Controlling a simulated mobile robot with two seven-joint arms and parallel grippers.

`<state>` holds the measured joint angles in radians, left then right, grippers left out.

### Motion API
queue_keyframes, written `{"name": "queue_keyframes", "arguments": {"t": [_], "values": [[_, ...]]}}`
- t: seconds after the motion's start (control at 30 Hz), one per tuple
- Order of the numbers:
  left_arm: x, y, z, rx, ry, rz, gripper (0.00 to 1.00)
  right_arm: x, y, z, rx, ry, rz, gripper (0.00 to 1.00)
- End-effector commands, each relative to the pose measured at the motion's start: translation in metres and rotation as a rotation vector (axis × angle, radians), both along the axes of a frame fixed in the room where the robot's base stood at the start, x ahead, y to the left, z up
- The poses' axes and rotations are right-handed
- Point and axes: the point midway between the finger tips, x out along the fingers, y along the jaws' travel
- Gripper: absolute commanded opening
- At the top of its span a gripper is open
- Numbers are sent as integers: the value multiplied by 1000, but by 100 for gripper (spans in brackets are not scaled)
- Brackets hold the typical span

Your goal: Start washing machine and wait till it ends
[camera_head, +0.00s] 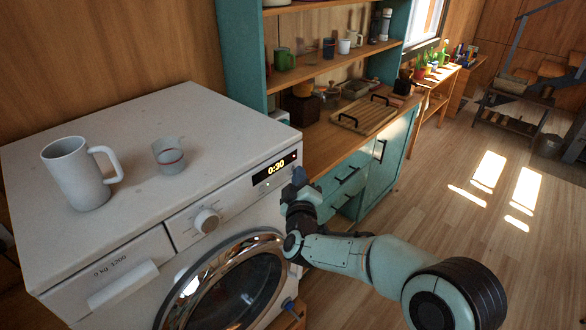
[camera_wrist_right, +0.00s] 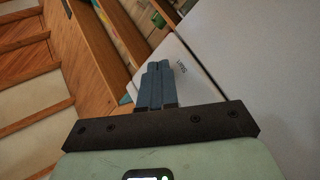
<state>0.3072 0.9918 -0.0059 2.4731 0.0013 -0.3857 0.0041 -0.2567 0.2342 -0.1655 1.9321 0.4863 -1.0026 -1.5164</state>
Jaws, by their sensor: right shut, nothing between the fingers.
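The white washing machine (camera_head: 215,260) stands at the left of the head view. Its lit display (camera_head: 275,170) seems to read 0:30. A round knob (camera_head: 207,220) is left of the display, and the round door (camera_head: 230,290) below looks shut. My right gripper (camera_head: 299,180) is at the right end of the front panel, just below the display. Its fingers are shut and empty. In the wrist view the closed fingertips (camera_wrist_right: 156,66) are by the white panel (camera_wrist_right: 215,70), next to small lettering. I cannot tell whether they touch it. The button itself is not visible. My left gripper is not in view.
A white mug (camera_head: 75,178) and a small cup (camera_head: 168,155) stand on the machine's top. A teal cabinet (camera_head: 395,150) with a wooden counter stands close right of the machine, with shelves above. Open wooden floor (camera_head: 470,180) lies to the right.

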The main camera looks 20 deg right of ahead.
Motion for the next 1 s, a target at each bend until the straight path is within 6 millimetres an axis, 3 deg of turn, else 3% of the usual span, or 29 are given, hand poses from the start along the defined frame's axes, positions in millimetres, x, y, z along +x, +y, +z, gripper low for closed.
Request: {"name": "queue_keyframes", "arguments": {"t": [0.43, 1.0], "values": [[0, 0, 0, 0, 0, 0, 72, 1, 1, 0, 0, -1, 1, 0], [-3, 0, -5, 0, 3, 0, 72, -12, -5, 0, -1, 1, 1, 0]]}}
